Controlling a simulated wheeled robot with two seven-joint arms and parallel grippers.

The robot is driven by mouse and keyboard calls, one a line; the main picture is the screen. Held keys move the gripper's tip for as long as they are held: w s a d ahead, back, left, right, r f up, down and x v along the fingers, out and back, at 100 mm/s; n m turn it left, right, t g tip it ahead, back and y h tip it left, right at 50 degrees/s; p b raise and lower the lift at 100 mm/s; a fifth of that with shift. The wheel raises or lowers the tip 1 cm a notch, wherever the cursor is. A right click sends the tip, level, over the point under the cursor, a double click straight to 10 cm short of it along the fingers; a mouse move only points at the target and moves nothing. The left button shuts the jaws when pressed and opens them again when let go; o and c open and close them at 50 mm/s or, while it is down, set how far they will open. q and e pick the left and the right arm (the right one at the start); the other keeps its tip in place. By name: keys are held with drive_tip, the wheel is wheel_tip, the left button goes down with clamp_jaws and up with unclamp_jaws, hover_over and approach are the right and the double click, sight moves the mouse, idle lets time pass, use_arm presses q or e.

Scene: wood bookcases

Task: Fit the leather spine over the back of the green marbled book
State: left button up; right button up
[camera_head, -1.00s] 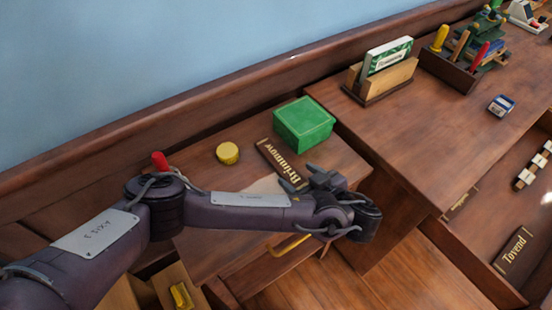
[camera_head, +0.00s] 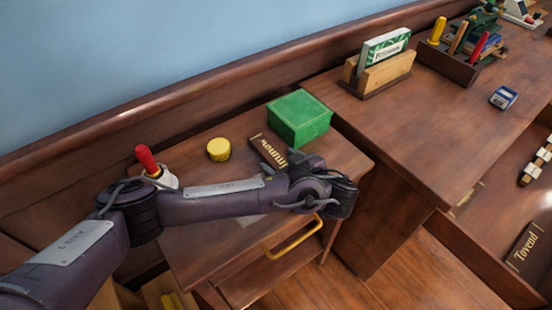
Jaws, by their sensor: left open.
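A dark brown leather spine with gold lettering (camera_head: 263,147) lies on the small lower desk, partly hidden by my left gripper (camera_head: 281,158). The gripper is open, with its fingers over the spine's near part; I cannot tell whether they touch it. The green marbled book (camera_head: 372,52), with a white lettered face, stands upright in a wooden holder (camera_head: 388,74) on the higher desk to the right. Another dark spine lettered "Tovend" (camera_head: 525,248) lies at the far right. My right gripper is not in view.
On the small desk are a green box (camera_head: 300,117), a yellow round tin (camera_head: 218,149) and a red-handled thing in a white pot (camera_head: 147,160). A tool rack (camera_head: 447,66) and a small blue box (camera_head: 503,97) stand on the higher desk, whose middle is clear.

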use_arm(q)
drive_tip(key=shift+c, duration=0.4)
drive_tip(key=c, duration=1)
drive_tip(key=shift+o, duration=0.2)
